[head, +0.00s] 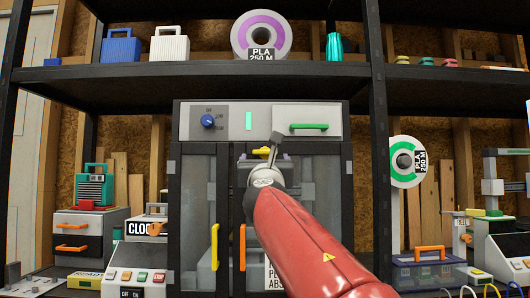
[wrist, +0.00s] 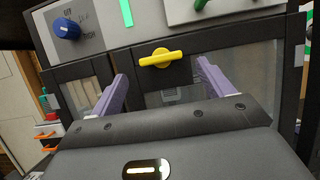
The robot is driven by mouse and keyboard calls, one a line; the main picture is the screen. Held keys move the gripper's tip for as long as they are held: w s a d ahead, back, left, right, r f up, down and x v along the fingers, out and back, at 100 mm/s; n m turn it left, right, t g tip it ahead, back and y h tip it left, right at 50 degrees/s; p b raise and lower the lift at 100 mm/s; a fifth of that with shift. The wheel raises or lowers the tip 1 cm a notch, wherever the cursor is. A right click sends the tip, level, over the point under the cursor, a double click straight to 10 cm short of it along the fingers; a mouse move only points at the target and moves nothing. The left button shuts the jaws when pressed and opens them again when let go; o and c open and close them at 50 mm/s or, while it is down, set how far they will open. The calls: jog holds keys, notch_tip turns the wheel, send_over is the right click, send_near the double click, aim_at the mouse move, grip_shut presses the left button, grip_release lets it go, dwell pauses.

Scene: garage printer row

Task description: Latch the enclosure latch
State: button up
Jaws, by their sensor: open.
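The enclosure latch is a yellow turning handle (wrist: 161,58) on the dark frame at the top middle of the enclosure's doors. It lies roughly level, along the frame. In the head view the yellow latch (head: 262,151) shows small, just above my wrist. My gripper (wrist: 162,72) is open, with its two purple fingers apart and nothing between them. In the wrist picture the fingertips lie to the left and right of the latch and a little below it; I cannot tell how far in front. In the head view my arm hides most of the gripper (head: 266,158).
The enclosure (head: 197,188) has a blue knob (head: 208,121), a green light and a green handle (head: 308,126) above. Yellow (head: 214,247) and orange (head: 243,247) door handles stand below. A shelf (head: 200,72) crosses above. Other machines stand at both sides.

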aim_at(265, 154)
jog(key=p+x, duration=0.2)
jog(key=x, duration=0.2)
jog(key=shift+w+r, duration=0.1)
jog(key=c, duration=1)
